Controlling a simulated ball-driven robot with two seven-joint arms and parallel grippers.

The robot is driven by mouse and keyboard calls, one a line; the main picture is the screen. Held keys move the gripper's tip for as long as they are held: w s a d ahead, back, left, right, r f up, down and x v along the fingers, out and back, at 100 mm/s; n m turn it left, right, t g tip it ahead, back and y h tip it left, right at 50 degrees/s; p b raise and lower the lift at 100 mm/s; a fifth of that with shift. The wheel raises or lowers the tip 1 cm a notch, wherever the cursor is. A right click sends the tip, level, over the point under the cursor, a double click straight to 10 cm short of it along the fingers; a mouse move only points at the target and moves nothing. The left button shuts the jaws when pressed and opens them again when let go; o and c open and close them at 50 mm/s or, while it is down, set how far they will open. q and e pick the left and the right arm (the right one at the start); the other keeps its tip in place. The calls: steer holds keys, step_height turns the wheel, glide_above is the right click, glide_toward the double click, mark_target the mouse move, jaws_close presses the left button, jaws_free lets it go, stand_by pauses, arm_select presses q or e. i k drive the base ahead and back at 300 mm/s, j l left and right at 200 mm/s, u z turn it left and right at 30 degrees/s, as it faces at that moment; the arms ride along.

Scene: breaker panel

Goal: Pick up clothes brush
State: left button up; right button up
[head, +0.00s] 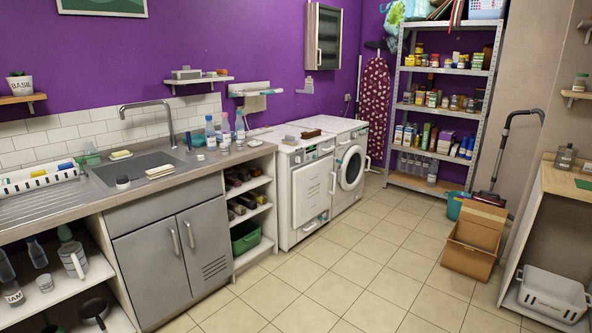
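A small dark brown object (311,133), which looks like a wooden-backed brush, lies on top of the white machines along the purple wall. It is too small to tell for certain that it is the clothes brush. Several dark brown items (240,176) sit on the open shelves beside the sink cabinet; they look like shoes or brushes, and I cannot tell which. Neither of my grippers is in view.
A sink (150,165) and counter with bottles stand at left. Cardboard boxes (474,240) stand on the floor at right, near a teal bucket (455,206). A white basket (553,292) sits low at right. The tiled floor (345,265) in the middle is clear.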

mark_target(290, 139)
steer(key=i, duration=2.7)
steer(key=i+z, duration=0.1)
steer(key=i, duration=0.4)
steer(key=i+j+z, duration=0.15)
steer(key=i, duration=0.4)
steer(key=i+j+z, duration=0.1)
steer(key=i, duration=0.4)
steer(key=i+j+z, duration=0.1)
steer(key=i, duration=0.4)
steer(key=j, duration=0.1)
